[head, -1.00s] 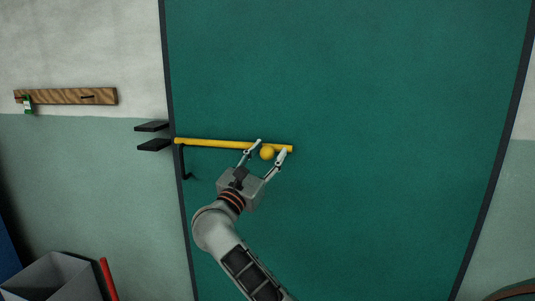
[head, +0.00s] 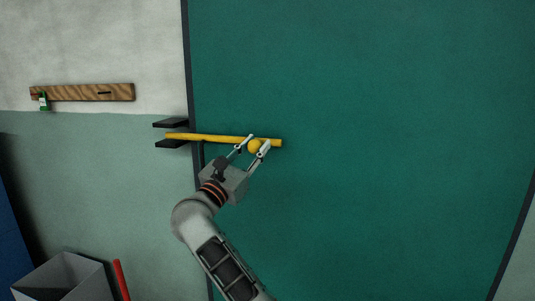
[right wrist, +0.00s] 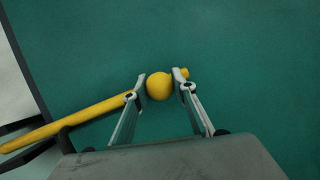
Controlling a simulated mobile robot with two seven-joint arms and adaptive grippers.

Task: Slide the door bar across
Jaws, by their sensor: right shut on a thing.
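The yellow door bar (head: 215,138) lies nearly level across the left part of the green door (head: 360,150). Its left end is past the door's edge, between two black bracket plates (head: 171,134) on the wall. A round yellow knob (head: 254,146) sits near the bar's right end. My right gripper (head: 257,144) is shut on the knob, one finger on each side. In the right wrist view the knob (right wrist: 159,86) is between the fingertips and the bar (right wrist: 65,122) runs down to the left. My left gripper is out of view.
A wooden rail (head: 85,92) with a green tag (head: 43,101) is on the wall at left. A grey bin (head: 68,278) and a red pole (head: 121,279) stand at lower left. The door right of the bar is clear.

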